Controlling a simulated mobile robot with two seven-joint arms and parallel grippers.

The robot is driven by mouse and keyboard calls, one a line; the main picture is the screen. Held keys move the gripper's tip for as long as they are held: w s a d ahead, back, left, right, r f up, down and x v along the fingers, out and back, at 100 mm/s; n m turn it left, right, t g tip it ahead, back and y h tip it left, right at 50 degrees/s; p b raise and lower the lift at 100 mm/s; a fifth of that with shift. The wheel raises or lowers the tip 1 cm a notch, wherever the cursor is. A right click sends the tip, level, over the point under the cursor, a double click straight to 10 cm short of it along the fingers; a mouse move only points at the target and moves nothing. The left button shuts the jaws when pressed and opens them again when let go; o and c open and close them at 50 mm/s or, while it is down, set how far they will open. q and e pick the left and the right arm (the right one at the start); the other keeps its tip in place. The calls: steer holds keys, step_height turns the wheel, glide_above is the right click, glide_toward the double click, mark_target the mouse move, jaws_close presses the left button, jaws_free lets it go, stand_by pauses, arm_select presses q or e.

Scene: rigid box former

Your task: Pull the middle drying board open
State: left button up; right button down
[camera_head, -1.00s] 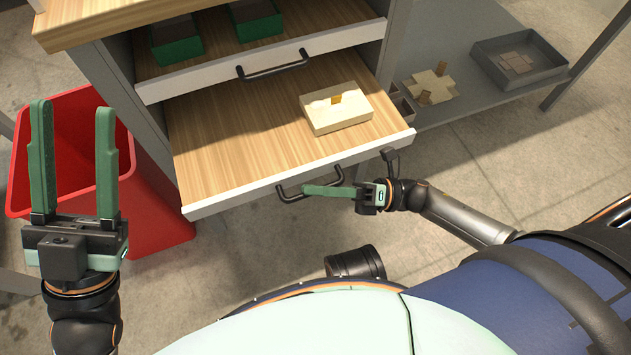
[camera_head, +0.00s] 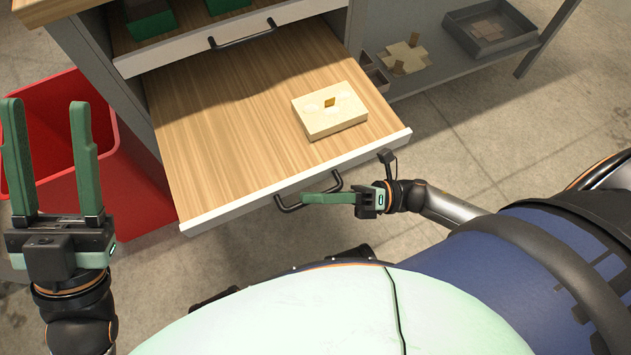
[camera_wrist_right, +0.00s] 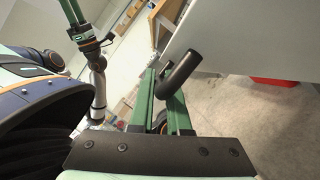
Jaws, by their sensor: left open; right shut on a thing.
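The middle drying board (camera_head: 215,145) is a wood-topped drawer with a white front, pulled well out of the cabinet. A cream box (camera_head: 330,112) with a small orange-brown tab lies on its right half. The board's black bar handle (camera_head: 308,192) is on the front edge. My right gripper (camera_head: 306,198) is shut on this handle; the right wrist view shows the dark handle (camera_wrist_right: 180,74) between its green fingers (camera_wrist_right: 160,88). My left gripper (camera_head: 45,115) is open and empty, pointing up at the far left, apart from the board.
An upper drawer (camera_head: 215,42) with dark green trays is out a little above the board. A red bin (camera_head: 140,195) stands left of the cabinet. A grey shelf at the right holds a grey tray (camera_head: 515,45) and a flat cardboard blank (camera_head: 405,55). Floor right of the board is clear.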

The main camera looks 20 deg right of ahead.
steer(key=c, duration=0.9)
jaws_free()
steer(key=shift+d, duration=0.1)
steer(key=v, duration=1.2)
steer(key=shift+d, duration=0.2)
